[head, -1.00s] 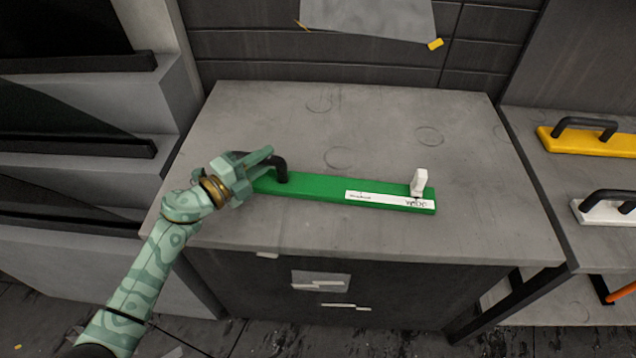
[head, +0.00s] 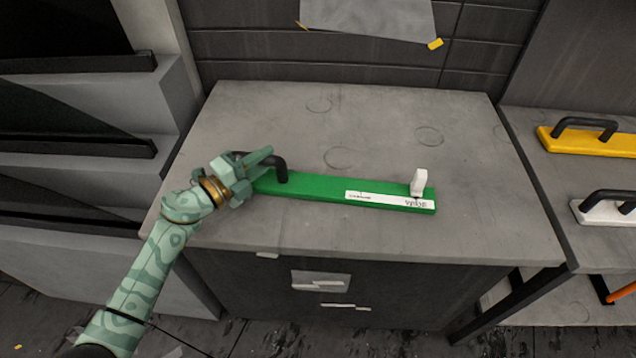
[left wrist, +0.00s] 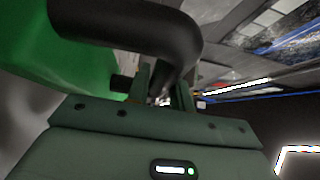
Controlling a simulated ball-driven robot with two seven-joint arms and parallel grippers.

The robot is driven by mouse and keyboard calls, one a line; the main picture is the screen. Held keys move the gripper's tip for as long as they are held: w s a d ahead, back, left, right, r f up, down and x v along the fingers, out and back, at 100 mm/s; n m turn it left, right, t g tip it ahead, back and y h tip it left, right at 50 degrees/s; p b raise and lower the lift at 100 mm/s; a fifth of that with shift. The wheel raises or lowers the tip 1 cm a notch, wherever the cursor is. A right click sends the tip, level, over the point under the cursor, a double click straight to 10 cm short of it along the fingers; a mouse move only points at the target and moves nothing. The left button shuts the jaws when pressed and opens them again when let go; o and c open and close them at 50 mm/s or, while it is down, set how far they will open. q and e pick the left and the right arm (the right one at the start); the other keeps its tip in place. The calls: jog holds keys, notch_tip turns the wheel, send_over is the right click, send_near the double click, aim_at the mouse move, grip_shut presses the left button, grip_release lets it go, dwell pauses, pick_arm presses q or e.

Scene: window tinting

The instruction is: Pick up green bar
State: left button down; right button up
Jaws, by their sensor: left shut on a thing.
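The green bar (head: 318,193) lies on the grey cabinet top. It has a black handle (head: 281,168) at its left end, a white label on its front edge and a small white upright piece (head: 419,182) at its right end. My left gripper (head: 262,165) is at the bar's left end, shut on the black handle. In the left wrist view the handle (left wrist: 150,28) runs between the fingers (left wrist: 163,88), with the green bar (left wrist: 55,55) beside it. My right gripper is not in view.
The cabinet top (head: 370,120) is otherwise clear. On the right shelf lie a yellow bar (head: 590,143) with a black handle and a white one (head: 600,212). Stepped grey shelves (head: 105,100) stand on the left. A dark panelled wall rises behind.

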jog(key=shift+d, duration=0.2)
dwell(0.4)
pick_arm(q)
jog(key=shift+r, duration=0.1)
